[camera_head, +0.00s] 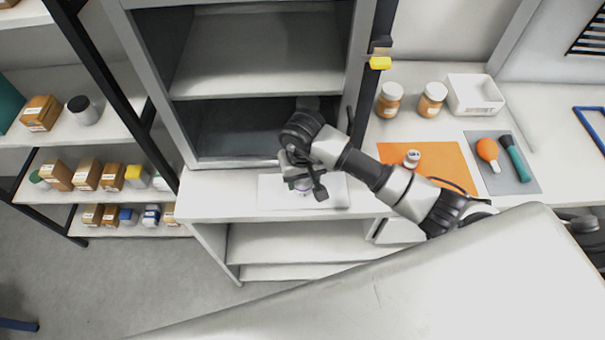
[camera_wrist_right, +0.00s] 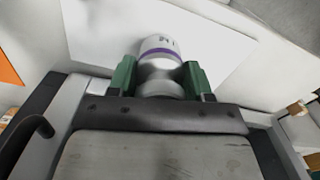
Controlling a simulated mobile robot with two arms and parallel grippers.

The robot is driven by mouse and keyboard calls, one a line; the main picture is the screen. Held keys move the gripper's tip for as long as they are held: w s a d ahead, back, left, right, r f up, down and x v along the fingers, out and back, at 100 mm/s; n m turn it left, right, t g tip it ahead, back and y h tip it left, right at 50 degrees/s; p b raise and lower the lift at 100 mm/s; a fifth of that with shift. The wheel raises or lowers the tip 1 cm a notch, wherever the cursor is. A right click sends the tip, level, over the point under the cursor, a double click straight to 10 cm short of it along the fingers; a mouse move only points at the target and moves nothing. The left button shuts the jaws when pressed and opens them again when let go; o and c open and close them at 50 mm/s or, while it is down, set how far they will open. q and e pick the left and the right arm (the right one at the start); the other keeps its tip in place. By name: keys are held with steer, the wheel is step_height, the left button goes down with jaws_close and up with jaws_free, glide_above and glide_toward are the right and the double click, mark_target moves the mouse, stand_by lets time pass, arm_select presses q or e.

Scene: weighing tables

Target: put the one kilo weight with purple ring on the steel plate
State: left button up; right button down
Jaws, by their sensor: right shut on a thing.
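The one kilo weight with the purple ring (camera_wrist_right: 161,50) is a pale metal cylinder, gripped between the green fingers of my right gripper (camera_wrist_right: 160,80). In the head view the weight (camera_head: 304,191) is mostly hidden under the gripper (camera_head: 303,184). It is over a pale flat rectangular plate (camera_head: 333,195) on the bench, which I take for the steel plate although it looks almost white. The plate also shows around the weight in the wrist view (camera_wrist_right: 97,32). I cannot tell whether the weight touches it. My left gripper is out of view.
An open cabinet (camera_head: 258,130) stands just behind the plate. On the right are an orange mat (camera_head: 445,157) with a small pale item (camera_head: 412,158), two brown jars (camera_head: 389,99), a white tray (camera_head: 475,94) and a grey mat (camera_head: 522,178). Shelves with boxes stand at left.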

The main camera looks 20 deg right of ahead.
steer(key=shift+c, duration=2.4)
jaws_free()
step_height(320, 180, up, 11)
steer(key=b, duration=0.3)
steer(key=shift+r, duration=0.55)
